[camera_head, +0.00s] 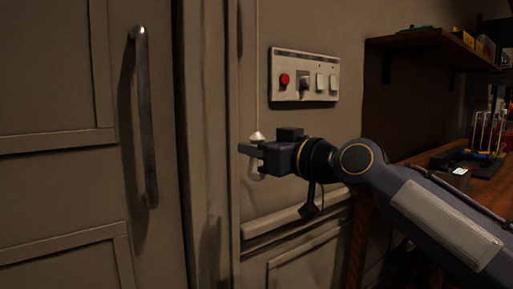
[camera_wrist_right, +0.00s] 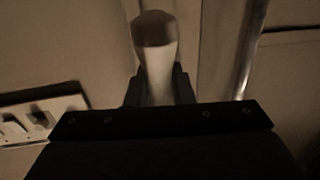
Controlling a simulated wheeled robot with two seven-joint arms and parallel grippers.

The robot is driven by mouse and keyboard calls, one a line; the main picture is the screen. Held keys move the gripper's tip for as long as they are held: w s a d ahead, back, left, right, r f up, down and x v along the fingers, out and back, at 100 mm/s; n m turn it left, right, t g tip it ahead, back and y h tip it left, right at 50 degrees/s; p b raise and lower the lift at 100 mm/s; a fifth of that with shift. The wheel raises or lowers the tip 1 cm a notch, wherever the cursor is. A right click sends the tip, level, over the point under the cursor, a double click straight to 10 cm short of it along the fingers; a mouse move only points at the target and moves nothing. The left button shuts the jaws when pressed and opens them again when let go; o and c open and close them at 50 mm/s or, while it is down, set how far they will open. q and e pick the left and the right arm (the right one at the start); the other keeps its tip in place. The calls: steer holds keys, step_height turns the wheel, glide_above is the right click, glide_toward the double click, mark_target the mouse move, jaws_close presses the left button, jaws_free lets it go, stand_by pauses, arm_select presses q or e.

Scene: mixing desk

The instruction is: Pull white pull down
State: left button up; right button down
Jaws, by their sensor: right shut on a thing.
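The white pull (camera_head: 257,136) hangs on a thin cord (camera_head: 258,70) beside the door frame in the head view. My right gripper (camera_head: 254,150) is shut on the pull, with the pull's top showing above the fingers and its lower end below them. In the right wrist view the pull (camera_wrist_right: 157,55) stands between the two dark fingers of the right gripper (camera_wrist_right: 158,88). The fingers hide the middle of the pull. My left gripper is in neither view.
A switch panel (camera_head: 304,76) with a red button is on the wall right of the cord. A door with a long metal handle (camera_head: 145,115) is at the left. A shelf (camera_head: 432,43) and a wooden desk (camera_head: 480,186) with items are at the right.

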steer(key=shift+f, duration=0.6)
steer(key=c, duration=1.3)
jaws_free()
steer(key=shift+r, duration=0.1)
steer(key=b+v, duration=0.2)
steer(key=v, duration=0.6)
